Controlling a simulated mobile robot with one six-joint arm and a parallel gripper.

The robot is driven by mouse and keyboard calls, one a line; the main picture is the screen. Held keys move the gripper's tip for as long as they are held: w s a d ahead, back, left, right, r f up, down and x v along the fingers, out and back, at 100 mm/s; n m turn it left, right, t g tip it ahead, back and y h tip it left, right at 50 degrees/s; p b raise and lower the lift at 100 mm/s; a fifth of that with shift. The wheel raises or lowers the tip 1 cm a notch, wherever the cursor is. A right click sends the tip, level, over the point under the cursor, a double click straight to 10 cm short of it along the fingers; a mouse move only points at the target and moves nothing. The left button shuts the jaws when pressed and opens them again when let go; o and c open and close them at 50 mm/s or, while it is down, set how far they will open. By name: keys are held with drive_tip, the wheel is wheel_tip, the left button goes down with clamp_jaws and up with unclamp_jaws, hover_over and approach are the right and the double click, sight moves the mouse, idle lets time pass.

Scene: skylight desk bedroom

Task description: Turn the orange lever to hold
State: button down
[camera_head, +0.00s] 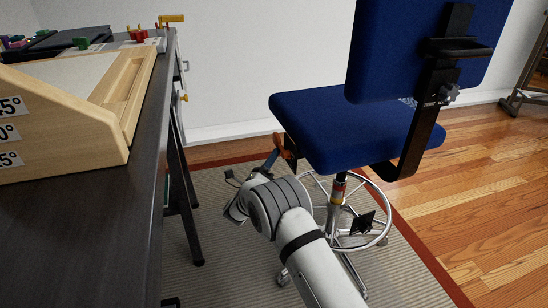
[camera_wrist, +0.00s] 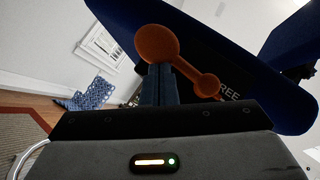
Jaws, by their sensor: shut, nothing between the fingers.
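The orange lever (camera_wrist: 158,46) fills the upper middle of the wrist view. In the head view the lever (camera_head: 284,147) is a small orange shape at the left side of the blue seat (camera_head: 340,125). My gripper (camera_wrist: 160,70) is shut and empty, its fingertips at the lower edge of the lever's large end. I cannot tell whether they touch. The head view shows my gripper (camera_head: 272,158) small beside the lever.
The chair's chrome base and foot ring (camera_head: 375,240) stand on a striped rug (camera_head: 220,260) close to my arm. A dark desk (camera_head: 120,215) with a wooden angled block (camera_head: 70,115) is at left. Open wood floor (camera_head: 480,200) lies at right.

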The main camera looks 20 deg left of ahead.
sight(276, 142)
drive_tip(key=shift+w+a+r+p, duration=0.15)
drive_tip(key=shift+r+p, duration=0.3)
drive_tip(key=shift+r, duration=0.05)
drive_tip(key=shift+w+a+r+p, duration=0.1)
drive_tip(key=shift+r+p, duration=0.85)
drive_tip(key=shift+r, duration=0.25)
drive_tip(key=shift+f, duration=0.1)
